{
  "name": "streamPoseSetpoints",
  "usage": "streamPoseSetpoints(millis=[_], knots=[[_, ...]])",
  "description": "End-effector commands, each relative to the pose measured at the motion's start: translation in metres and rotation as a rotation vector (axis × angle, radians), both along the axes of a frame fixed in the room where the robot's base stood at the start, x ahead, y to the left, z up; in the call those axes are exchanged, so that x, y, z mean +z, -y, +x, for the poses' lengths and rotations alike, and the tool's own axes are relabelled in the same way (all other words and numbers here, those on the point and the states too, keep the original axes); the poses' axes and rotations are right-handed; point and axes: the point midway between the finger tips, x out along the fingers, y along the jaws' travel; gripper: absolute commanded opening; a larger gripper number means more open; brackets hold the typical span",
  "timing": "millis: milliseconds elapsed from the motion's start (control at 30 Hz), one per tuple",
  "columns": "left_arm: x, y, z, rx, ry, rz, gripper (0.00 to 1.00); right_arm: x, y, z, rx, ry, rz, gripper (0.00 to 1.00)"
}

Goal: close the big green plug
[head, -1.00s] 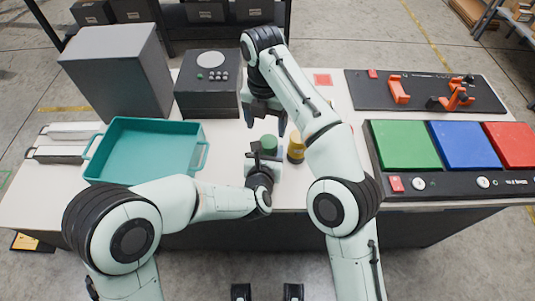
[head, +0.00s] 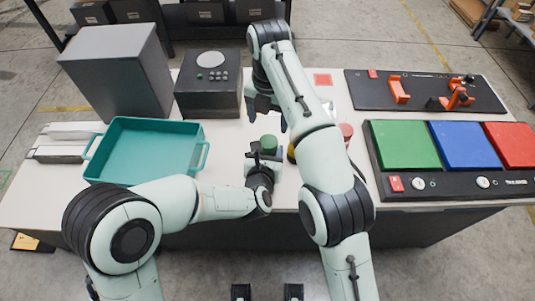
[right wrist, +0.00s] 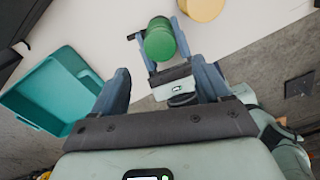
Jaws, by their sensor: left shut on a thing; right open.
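The big green plug (head: 268,142) is a short green cylinder at the front middle of the table in the head view. My left gripper (head: 265,157) is shut on it from the near side. In the right wrist view the plug (right wrist: 160,40) shows its round top and side, with the left gripper (right wrist: 172,75) below it. My right gripper (head: 267,121) is open and empty, pointing down above and just behind the plug in the head view. In the right wrist view its two fingers stand apart (right wrist: 160,66). The lower part of the plug is hidden by the left gripper.
A yellow round thing (right wrist: 203,8) stands beside the plug, mostly hidden by my right arm in the head view. A red round thing (head: 346,130) is right of that arm. A teal tray (head: 145,180) lies left; green, blue and red pads (head: 463,143) lie right.

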Motion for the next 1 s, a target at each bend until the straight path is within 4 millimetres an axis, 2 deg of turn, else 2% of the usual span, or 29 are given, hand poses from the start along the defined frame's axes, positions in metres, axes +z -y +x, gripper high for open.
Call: streamPoseSetpoints(millis=[267,633,800,1000], knots=[[0.001,0.000,0.000,0.000,0.002,0.000,0.00,-0.018,0.000,0.000,0.001,-0.002,-0.001,0.76],[0.001,0.000,0.000,0.000,0.002,0.000,0.00,-0.068,0.000,0.000,0.001,-0.001,-0.002,0.76],[0.001,0.000,0.000,0.000,0.002,0.000,0.00,-0.078,0.000,0.000,0.000,0.001,0.000,0.76],[0.001,0.000,0.000,0.000,0.002,0.000,0.00,-0.079,0.000,0.000,0.000,0.002,0.000,0.76]])
